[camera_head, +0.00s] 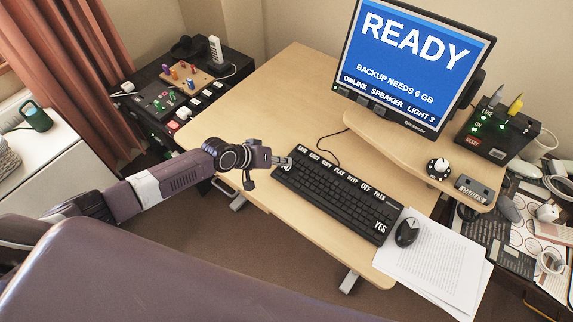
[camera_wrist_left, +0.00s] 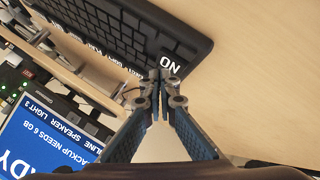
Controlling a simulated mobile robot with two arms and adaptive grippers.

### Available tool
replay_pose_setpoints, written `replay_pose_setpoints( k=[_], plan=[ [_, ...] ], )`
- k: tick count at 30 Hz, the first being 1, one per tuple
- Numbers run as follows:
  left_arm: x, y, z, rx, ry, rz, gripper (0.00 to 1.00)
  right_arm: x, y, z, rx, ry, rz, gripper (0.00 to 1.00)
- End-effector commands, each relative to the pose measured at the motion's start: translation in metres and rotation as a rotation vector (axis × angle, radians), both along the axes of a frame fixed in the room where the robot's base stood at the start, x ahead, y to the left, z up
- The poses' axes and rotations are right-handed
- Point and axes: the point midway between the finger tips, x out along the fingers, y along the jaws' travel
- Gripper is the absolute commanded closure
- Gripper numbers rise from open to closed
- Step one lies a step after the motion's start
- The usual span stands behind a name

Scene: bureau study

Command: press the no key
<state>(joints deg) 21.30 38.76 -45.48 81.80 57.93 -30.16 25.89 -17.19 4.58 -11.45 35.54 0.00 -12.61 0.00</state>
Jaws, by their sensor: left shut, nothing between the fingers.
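The black keyboard (camera_head: 335,196) lies on the wooden desk, with the YES key (camera_head: 380,226) at its near right corner. The NO key (camera_wrist_left: 170,65) shows in the wrist view, with white letters, at the keyboard's corner. In the head view the NO key (camera_head: 287,168) is partly hidden by the fingertips. My left gripper (camera_head: 285,161) is shut and empty, at the keyboard's left end. In the wrist view its fingertips (camera_wrist_left: 163,74) overlap the edge of the NO key; I cannot tell whether they touch it. My right gripper is not in view.
The monitor (camera_head: 415,60) reads READY. A mouse (camera_head: 406,232) and papers (camera_head: 435,265) lie right of the keyboard. A raised shelf (camera_head: 400,150) stands behind it. A black cabinet (camera_head: 215,65) with switches is at left. Bare desk (camera_head: 290,105) lies behind the gripper.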

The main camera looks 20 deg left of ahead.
Motion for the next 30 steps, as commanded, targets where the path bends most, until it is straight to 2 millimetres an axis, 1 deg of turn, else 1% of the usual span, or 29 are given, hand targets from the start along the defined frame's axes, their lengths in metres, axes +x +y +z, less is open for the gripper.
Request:
replay_pose_setpoints(
  k=[1, 11, 14, 27, 30],
  plan=[
    [0.0, 0.0, 0.005, 0.0, 0.0, 0.0, 1.0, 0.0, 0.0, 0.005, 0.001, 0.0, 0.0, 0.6],
    [0.0, 0.0, 0.005, -0.001, -0.001, 0.0, 1.0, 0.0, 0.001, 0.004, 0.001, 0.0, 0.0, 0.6],
    [0.0, 0.0, 0.008, -0.001, -0.001, 0.0, 1.0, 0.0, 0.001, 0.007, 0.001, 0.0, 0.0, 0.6],
    [0.0, -0.001, 0.051, 0.0, -0.002, -0.001, 1.0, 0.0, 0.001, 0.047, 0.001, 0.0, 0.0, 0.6],
    [0.0, 0.0, 0.056, -0.001, -0.001, 0.0, 1.0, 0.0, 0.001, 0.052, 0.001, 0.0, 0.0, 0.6]
  ],
)
